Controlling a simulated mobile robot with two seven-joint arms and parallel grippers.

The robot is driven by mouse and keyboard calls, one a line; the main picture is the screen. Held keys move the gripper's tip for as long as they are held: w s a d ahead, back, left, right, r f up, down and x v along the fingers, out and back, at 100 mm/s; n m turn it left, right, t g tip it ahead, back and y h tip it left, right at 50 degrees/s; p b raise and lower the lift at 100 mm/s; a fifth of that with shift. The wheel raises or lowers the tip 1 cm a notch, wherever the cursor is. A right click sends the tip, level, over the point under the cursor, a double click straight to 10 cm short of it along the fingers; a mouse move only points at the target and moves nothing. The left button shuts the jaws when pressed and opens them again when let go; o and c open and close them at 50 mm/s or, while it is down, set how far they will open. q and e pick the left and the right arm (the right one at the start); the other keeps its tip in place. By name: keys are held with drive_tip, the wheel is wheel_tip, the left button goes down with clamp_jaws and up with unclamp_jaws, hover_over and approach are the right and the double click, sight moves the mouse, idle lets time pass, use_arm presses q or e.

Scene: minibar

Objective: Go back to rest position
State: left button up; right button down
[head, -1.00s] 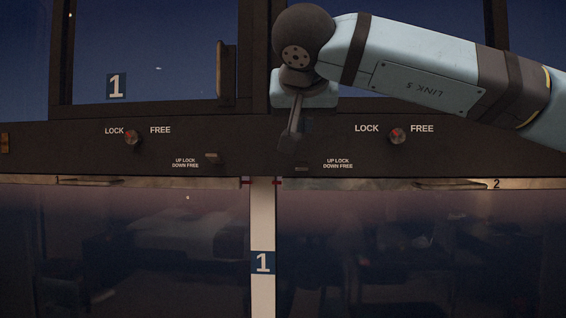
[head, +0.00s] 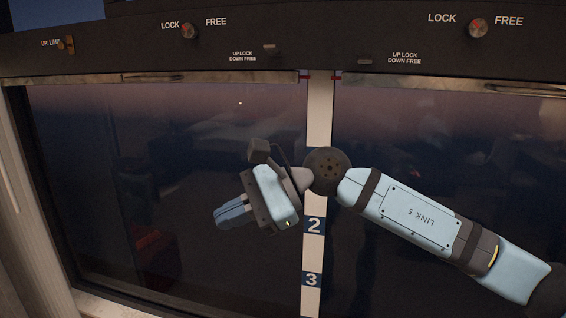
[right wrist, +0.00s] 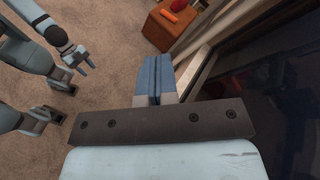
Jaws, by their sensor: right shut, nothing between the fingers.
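My right gripper (head: 234,213) is in front of the dark lower glass, left of the white numbered strip, and points left and slightly down. Its blue fingers lie together, shut and empty, as the right wrist view also shows (right wrist: 155,78). It appears clear of the handles and knobs. My left gripper does not show in the head view.
The dark lower glass (head: 230,120) is close behind the arm. The white strip (head: 319,120) carries numbers 2 and 3. Two red-marked lock knobs (head: 189,31) (head: 478,28) sit on the dark panel above. A brown box (right wrist: 166,27) with red items stands on the open carpet (right wrist: 105,30).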

drive_tip(key=w+d+f+n+t+y, duration=0.1)
drive_tip(key=d+f+n+t, duration=0.5)
drive_tip(key=f+n+t, duration=0.7)
drive_tip(key=d+f+n+t, duration=0.7)
drive_tip(key=f+n, duration=0.3)
drive_tip(key=n, duration=0.8)
drive_tip(key=s+d+f+m+g+h, duration=0.2)
drive_tip(key=s+d+f+m, duration=0.3)
drive_tip(key=f, duration=0.4)
drive_tip(key=s+d+f+m+g+h, duration=0.2)
drive_tip(key=s+d+f+m+h, duration=0.3)
drive_tip(key=s+f+m, duration=0.2)
drive_tip(key=s+d+f+m+g+h, duration=0.2)
drive_tip(key=s+d+f+m+h, duration=0.2)
drive_tip(key=s+f+m, duration=0.3)
wheel_tip(320, 180, down, 5)
drive_tip(key=shift+s+d+f+g, duration=0.2)
drive_tip(key=shift+s+d+g, duration=0.15)
drive_tip(key=shift+s, duration=0.6)
drive_tip(key=shift+s+d, duration=0.1)
drive_tip(key=shift+d, duration=0.05)
